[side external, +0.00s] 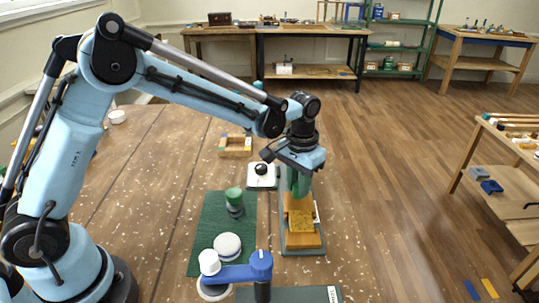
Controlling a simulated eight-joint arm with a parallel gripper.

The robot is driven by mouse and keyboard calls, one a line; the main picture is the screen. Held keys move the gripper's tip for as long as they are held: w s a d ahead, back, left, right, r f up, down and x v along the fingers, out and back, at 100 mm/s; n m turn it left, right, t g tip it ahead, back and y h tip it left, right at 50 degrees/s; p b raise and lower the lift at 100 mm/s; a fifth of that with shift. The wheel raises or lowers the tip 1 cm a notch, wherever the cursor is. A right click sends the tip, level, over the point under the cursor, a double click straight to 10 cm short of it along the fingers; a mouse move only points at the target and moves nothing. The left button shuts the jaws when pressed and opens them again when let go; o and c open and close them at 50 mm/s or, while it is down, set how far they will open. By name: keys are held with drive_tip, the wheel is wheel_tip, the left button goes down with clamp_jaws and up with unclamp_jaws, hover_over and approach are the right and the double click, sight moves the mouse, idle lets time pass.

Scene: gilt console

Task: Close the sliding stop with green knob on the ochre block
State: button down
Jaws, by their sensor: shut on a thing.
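The ochre block (302,241) stands on the wooden table, right of centre, on a grey-green base. It has a stepped wooden body with a yellower piece (301,221) at its front. My gripper (298,172) points down over the back part of the block. Its jaws are shut on the green knob (297,184), of which a green part shows just under the gripper. The sliding stop itself is mostly hidden by my gripper and the knob, so its exact position cannot be told.
Left of the block are a white box with a black ball knob (262,178), a green-topped piece (234,201) on a green mat (207,234), a white round knob (227,245) and a blue lever (238,273). A wooden frame (235,146) lies behind. Floor lies right of the table.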

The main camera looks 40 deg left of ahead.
sight(297, 186)
drive_tip(key=c, duration=0.9)
unclamp_jaws()
wheel_tip(297, 186, up, 12)
drive_tip(key=s+a+f+t, duration=0.1)
drive_tip(key=s+a+t, duration=0.2)
drive_tip(key=s, duration=0.5)
drive_tip(key=s+a+t, duration=0.4)
drive_tip(key=s+a, duration=0.1)
drive_tip(key=s, duration=0.3)
drive_tip(key=shift+s+a+f, duration=0.35)
drive_tip(key=shift+a, duration=0.05)
